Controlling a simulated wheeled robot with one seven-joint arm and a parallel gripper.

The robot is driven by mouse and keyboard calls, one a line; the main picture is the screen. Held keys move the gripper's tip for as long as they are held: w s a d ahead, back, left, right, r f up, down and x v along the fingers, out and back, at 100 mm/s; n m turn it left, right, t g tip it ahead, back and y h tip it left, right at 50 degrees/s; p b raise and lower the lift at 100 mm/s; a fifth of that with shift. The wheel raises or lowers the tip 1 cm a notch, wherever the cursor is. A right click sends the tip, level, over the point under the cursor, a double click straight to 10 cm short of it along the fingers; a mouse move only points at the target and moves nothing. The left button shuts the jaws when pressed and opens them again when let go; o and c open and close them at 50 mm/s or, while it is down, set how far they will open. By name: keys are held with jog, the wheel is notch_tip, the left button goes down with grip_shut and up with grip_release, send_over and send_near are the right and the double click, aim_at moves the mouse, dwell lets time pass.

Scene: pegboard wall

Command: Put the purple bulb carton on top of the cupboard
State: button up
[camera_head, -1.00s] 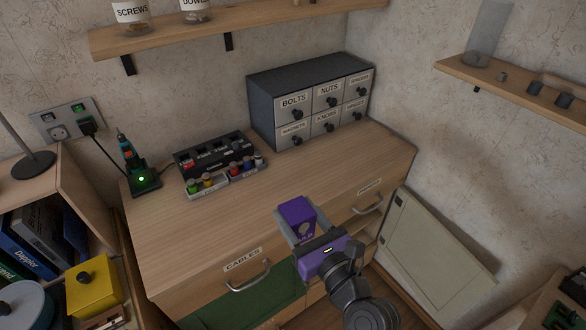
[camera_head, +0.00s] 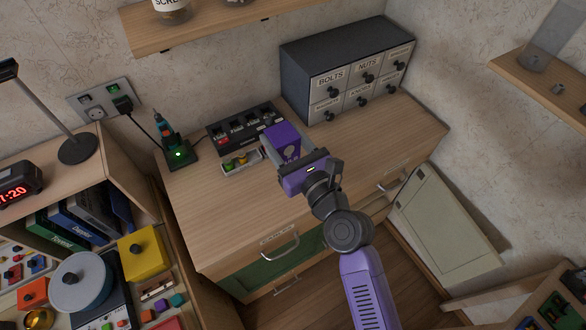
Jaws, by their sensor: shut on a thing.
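The purple bulb carton (camera_head: 282,141) is held in my gripper (camera_head: 284,149), whose jaws are shut on it. In the head view the carton appears over the wooden top of the cupboard (camera_head: 212,206), in front of the black organizer. I cannot tell whether its underside touches the top. My gripper covers the carton's near side. The cupboard has labelled drawers with metal handles and a green panel at its front.
A grey drawer unit (camera_head: 322,93) stands at the back of the top. A black organizer (camera_head: 242,128) with small jars and a green-lit charger with a tool (camera_head: 179,153) stand behind left. The top's right side and front left are clear.

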jog(key=shift+f+b, duration=1.75)
jog(key=shift+f, duration=6.1)
jog(key=shift+f, duration=0.2)
jog(key=o, duration=1.4)
jog(key=shift+r, duration=0.1)
jog(key=shift+r, duration=0.25)
jog(key=v, duration=1.2)
jog(key=shift+d+f, duration=0.1)
jog(key=shift+f, duration=0.05)
